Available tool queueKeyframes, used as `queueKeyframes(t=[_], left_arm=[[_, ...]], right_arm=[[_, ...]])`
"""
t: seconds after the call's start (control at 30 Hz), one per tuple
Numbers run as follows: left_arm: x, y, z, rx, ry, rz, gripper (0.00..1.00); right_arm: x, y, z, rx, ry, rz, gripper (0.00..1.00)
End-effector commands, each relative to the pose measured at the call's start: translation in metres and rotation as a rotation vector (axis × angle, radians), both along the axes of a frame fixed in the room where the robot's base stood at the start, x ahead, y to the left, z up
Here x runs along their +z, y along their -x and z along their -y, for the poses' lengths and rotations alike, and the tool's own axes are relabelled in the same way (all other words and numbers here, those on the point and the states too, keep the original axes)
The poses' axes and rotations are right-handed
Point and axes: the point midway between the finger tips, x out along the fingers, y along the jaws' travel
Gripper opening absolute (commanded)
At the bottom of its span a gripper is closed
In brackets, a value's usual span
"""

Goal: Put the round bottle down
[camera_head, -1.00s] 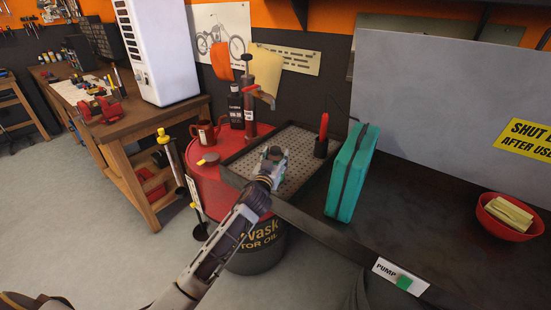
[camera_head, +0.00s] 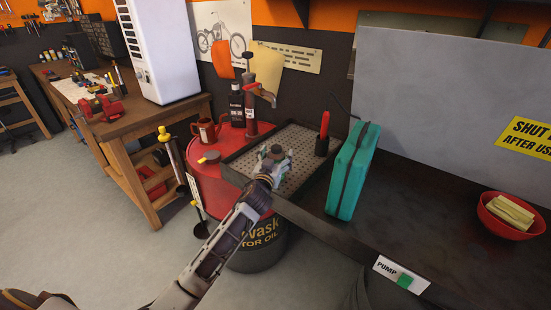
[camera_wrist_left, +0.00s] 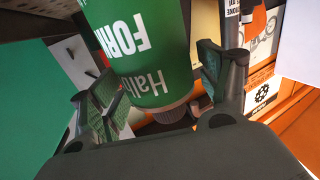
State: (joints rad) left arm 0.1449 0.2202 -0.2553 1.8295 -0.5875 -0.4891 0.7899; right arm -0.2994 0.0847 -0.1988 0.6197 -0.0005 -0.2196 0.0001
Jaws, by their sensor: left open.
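The round bottle (camera_wrist_left: 145,45) is green with white lettering and fills the upper middle of the left wrist view. Its ridged grey cap (camera_wrist_left: 169,113) points toward my palm. My left gripper (camera_wrist_left: 160,92) is open, with one finger on each side of the bottle; I cannot tell whether either touches it. In the head view my left gripper (camera_head: 273,157) is over the perforated tray (camera_head: 234,171), around a small dark round top that looks like the bottle's cap. The bottle's far end is hidden. My right gripper is not in view.
A teal case (camera_head: 352,172) stands right of the tray, and a red-handled tool (camera_head: 323,135) stands inside it. A red drum (camera_head: 209,180) with a can and a tap is at the left. A red bowl (camera_head: 510,216) is far right; the bench between is clear.

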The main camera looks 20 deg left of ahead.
Motion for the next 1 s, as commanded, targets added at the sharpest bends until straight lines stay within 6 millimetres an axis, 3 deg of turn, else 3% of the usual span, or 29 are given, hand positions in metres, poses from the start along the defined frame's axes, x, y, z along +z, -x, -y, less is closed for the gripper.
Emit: queueKeyframes(t=[0.37,0.67,1.0], left_arm=[[0.002,0.009,0.001,0.000,0.000,0.000,0.77],[0.002,0.035,0.002,-0.001,0.002,-0.001,0.77],[0.002,0.066,0.003,0.000,0.002,0.000,0.77]], right_arm=[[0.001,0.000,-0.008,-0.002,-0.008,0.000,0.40],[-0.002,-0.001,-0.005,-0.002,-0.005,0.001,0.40],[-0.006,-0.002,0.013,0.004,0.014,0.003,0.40]])
